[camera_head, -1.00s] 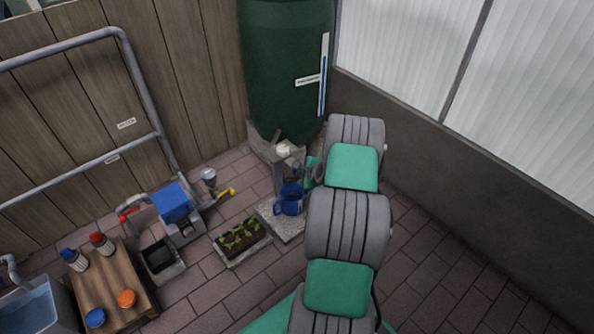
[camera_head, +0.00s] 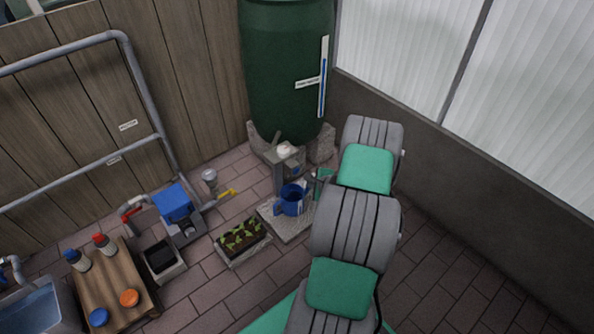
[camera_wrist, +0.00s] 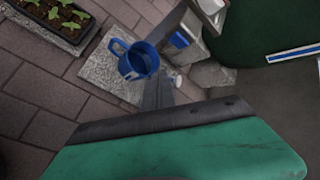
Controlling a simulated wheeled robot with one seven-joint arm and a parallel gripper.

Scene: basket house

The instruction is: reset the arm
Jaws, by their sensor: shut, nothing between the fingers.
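My gripper (camera_wrist: 157,92) shows in the wrist view as narrow grey fingers beyond a green and black hand cover; it is shut with nothing held. In the head view my grey and green arm reaches up from the bottom, and the gripper end is mostly hidden behind it, just right of a blue jug (camera_head: 292,199). The jug stands upright on a pale stone slab (camera_head: 272,228) and also shows in the wrist view (camera_wrist: 138,62), apart from the fingers.
A green barrel (camera_head: 287,70) on grey blocks stands behind. Left are a seedling tray (camera_head: 240,238), a blue-topped pump (camera_head: 174,205), a black-filled box (camera_head: 161,258), a wooden table (camera_head: 108,285) with bottles and lids, and a water basin (camera_head: 30,305). Paving is clear at right (camera_head: 445,260).

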